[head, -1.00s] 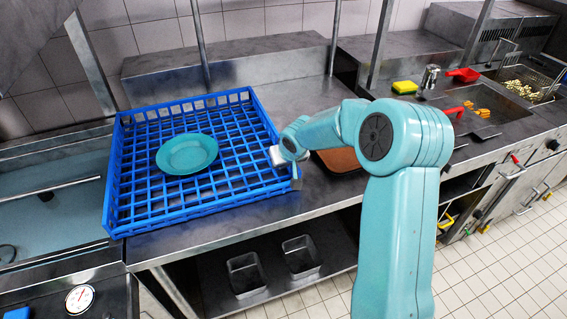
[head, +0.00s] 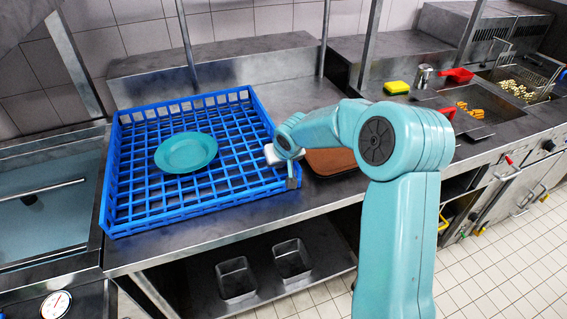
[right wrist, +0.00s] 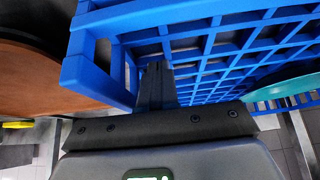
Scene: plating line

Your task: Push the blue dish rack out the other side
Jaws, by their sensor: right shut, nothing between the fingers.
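The blue dish rack (head: 160,219) lies flat on the steel counter, with a teal plate (head: 186,152) in it. My right gripper (head: 292,182) is at the rack's right side, near its front right corner. In the right wrist view, the shut fingers (right wrist: 158,80) show in front of the rack's lattice, close to the corner of its wall (right wrist: 90,75). Nothing is between them. I cannot tell whether the tips touch the wall. My left gripper is not in view.
A brown tray (head: 332,161) lies just right of the rack, partly behind my right arm. Steel posts rise behind the rack. Two metal bins (head: 237,280) stand on the shelf below. A yellow sponge (head: 396,87) lies further right.

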